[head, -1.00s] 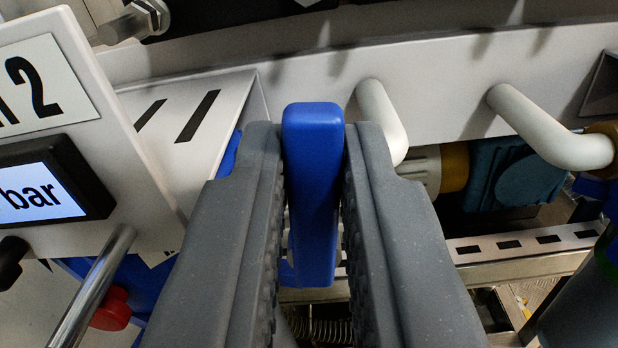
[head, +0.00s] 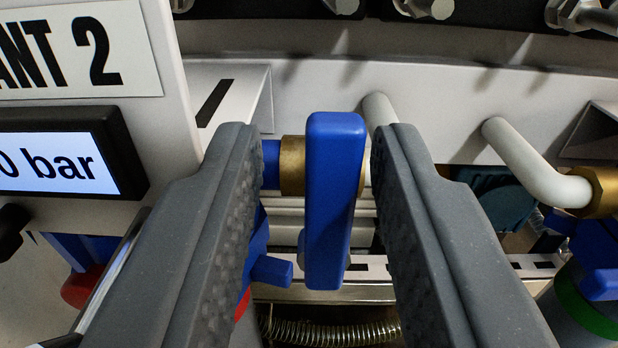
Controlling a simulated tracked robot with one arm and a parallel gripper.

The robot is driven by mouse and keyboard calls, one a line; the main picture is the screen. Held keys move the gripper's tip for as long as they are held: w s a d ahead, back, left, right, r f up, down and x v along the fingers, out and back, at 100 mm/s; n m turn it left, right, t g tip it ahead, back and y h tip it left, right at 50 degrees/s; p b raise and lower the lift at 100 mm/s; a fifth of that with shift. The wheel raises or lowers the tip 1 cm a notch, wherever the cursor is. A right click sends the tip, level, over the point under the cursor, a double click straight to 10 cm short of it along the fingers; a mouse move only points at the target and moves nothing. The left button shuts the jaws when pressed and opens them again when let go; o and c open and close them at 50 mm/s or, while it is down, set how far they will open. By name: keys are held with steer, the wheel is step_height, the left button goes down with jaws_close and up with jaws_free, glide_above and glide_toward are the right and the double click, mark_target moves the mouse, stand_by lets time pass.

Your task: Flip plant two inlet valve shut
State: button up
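The blue valve handle (head: 332,190) stands between the two fingers of my gripper (head: 312,165) in the head view. It is a flat blue lever, seen nearly edge-on and close to upright in the picture. Brass fitting (head: 292,166) and blue pipe show just behind it on the left. My gripper is open, with a gap on each side of the handle; the right finger is nearer to it at the top. The "ANT 2" label (head: 75,50) is on a white panel at the left. The valve body is mostly hidden by the handle and fingers.
A display (head: 65,163) reading "0 bar" sits below the label, close to the left finger. White bent pipes (head: 530,165) come from the back panel at the right. A coiled spring (head: 335,330) lies below. Another blue and green fitting (head: 580,305) is at the lower right.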

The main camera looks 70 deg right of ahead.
steer(key=shift+a, duration=0.1)
stand_by(0.3)
steer(key=b+v, duration=0.1)
steer(key=v, duration=1.2)
steer(key=shift+a, duration=0.3)
steer(key=shift+s+f, duration=0.1)
steer(key=shift+s, duration=0.05)
